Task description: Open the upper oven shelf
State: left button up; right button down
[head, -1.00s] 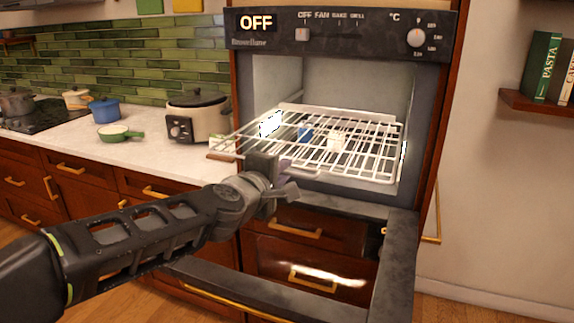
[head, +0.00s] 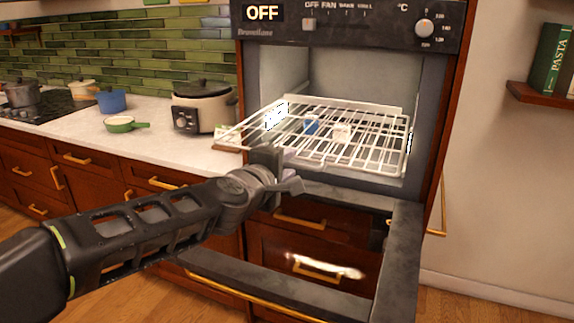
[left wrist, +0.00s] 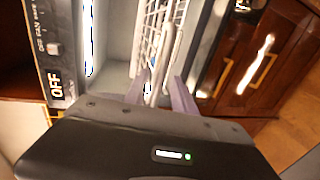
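The upper oven shelf (head: 375,155) is a white wire rack. It sticks partly out of the front of the oven (head: 385,80), and its front left part reaches past the oven's side. A blue item (head: 311,124) and a whitish item (head: 342,132) show at the rack. My left gripper (head: 282,160) is at the rack's front edge. In the left wrist view its two fingers (left wrist: 160,88) stand apart, with the rack's front wire between them; whether they touch it is hard to tell. My right gripper is not in view.
The oven door (head: 400,255) is folded down below the rack. Drawers (head: 300,240) with brass handles show beneath. The counter (head: 160,150) at left holds a slow cooker (head: 203,108), a blue pot (head: 111,100) and a green pan (head: 125,124). A bookshelf (head: 540,97) is at right.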

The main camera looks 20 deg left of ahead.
pick_arm(q)
jog(key=p+v, duration=0.2)
jog(key=v, duration=0.5)
jog(key=shift+s, duration=0.35)
